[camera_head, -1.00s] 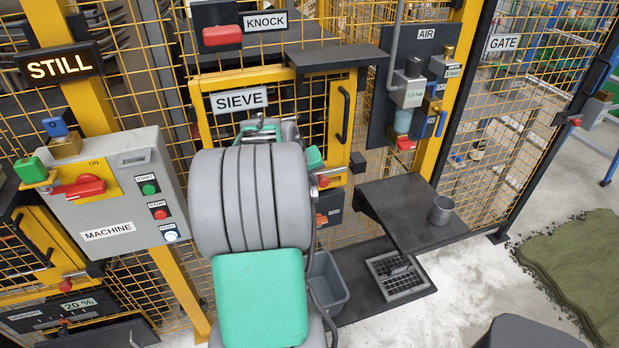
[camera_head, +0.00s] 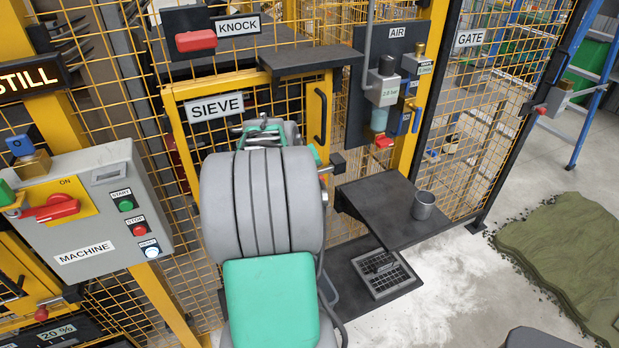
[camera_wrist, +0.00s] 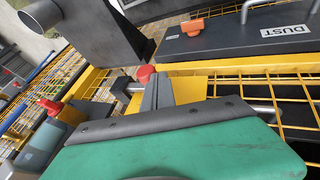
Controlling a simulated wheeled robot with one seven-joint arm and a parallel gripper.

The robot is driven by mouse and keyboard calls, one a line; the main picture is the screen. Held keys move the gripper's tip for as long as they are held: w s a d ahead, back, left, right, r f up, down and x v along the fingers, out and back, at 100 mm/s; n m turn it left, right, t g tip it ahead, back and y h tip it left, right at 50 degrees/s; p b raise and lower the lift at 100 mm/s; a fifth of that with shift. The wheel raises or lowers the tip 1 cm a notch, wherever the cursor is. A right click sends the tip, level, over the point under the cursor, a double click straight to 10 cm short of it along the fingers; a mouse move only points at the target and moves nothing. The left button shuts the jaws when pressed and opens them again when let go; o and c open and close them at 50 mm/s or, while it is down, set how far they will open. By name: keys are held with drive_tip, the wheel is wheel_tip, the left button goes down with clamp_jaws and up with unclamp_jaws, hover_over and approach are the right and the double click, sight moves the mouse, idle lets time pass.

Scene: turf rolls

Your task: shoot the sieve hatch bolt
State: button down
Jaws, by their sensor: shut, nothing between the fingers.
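The sieve hatch (camera_head: 179,130) is a yellow-framed mesh door under the SIEVE label (camera_head: 215,107), with a black handle (camera_head: 320,115) at its right. It looks closed. My arm hides most of the hatch's lower part and the gripper's fingers in the head view.
A dark shelf (camera_head: 375,205) with a grey cup (camera_head: 423,205) juts out right of the hatch. The AIR panel (camera_head: 362,110) stands above it, the machine box (camera_head: 85,220) at left. Another ledge (camera_head: 310,60) overhangs the hatch. Open floor lies at right, beside the turf (camera_head: 570,255).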

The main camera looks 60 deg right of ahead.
drive_tip(key=w+a+f+v, duration=0.1)
drive_tip(key=w+v, duration=0.1)
drive_tip(key=v, duration=1)
drive_tip(key=shift+a, duration=0.4)
drive_tip(key=a+f+m+y, duration=0.1)
drive_tip(key=a+f+y, duration=0.3)
drive_tip(key=a+f, duration=0.75)
drive_tip(key=w+a+r+n+t+y, duration=0.1)
drive_tip(key=a+n, duration=0.3)
drive_tip(key=a, duration=1)
drive_tip(key=w+a+r+n+t+y, duration=0.1)
drive_tip(key=a+n, duration=0.4)
drive_tip(key=a, duration=0.9)
drive_tip(key=shift+w+a+r+t+y, duration=0.35)
drive_tip(key=shift+w+r+t, duration=0.2)
drive_tip(key=shift+r, duration=0.25)
